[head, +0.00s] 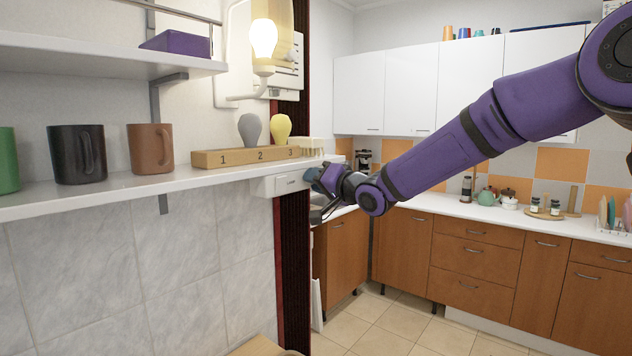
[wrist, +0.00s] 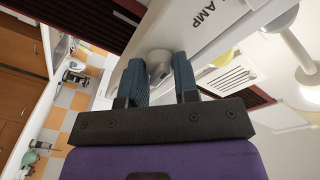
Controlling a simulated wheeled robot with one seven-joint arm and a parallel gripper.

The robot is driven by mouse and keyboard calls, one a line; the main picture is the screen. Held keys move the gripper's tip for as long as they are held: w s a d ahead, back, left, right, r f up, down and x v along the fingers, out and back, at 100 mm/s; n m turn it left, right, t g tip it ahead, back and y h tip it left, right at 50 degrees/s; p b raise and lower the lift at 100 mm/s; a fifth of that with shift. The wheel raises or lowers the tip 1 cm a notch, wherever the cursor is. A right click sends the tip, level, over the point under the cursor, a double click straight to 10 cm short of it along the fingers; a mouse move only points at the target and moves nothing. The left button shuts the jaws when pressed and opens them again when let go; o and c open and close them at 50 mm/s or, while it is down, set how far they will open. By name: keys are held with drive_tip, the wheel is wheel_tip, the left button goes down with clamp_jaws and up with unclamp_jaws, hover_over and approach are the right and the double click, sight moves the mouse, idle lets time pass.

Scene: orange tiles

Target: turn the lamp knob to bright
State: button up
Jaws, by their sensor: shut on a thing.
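The lamp knob (wrist: 159,66) is a round grey-white dial on the white lamp box (head: 285,182), which is mounted under the shelf's right end and carries lettering reading "LAMP" in the wrist view. My gripper (wrist: 160,75) is shut on the knob, with one blue finger on each side of it. In the head view my gripper (head: 325,178) is at the right end of the box and hides the knob. The knob's pointer setting cannot be read. A lit bulb (head: 263,38) glows in the wall fixture above the shelf.
The shelf (head: 120,191) holds mugs and a wooden block (head: 245,157) numbered 1 to 3, with a grey bulb (head: 250,129) and a yellow bulb (head: 281,128) in it.

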drive_tip(key=o, duration=0.6)
drive_tip(key=shift+f, duration=0.1)
drive_tip(key=shift+o, duration=0.2)
drive_tip(key=shift+d, duration=0.1)
drive_tip(key=v, duration=1)
drive_tip(key=shift+s+d, duration=0.2)
drive_tip(key=shift+s, duration=0.05)
